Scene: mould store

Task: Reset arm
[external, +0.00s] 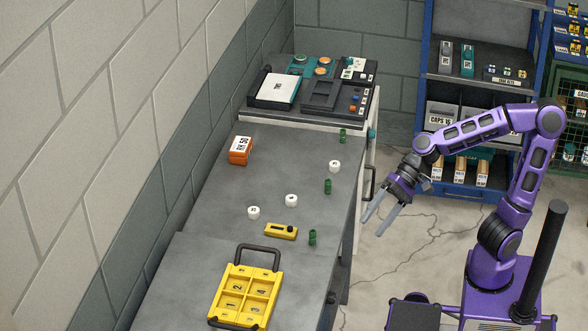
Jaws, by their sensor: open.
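My gripper (373,228) hangs at the end of my purple arm, to the right of the long grey workbench (215,209). Its two grey fingers point down and to the left, and they are spread apart with nothing between them. It is clear of the bench's right edge, over the floor side. My arm is raised and bent at the elbow, reaching left from its base.
The bench holds a yellow compartment tray (246,297), a yellow level-like block (281,231), several white round caps (291,201), several green cylinders (327,187) and an orange box (240,151). A blue shelf (424,63) stands behind my arm. Cracked floor (400,260) is free.

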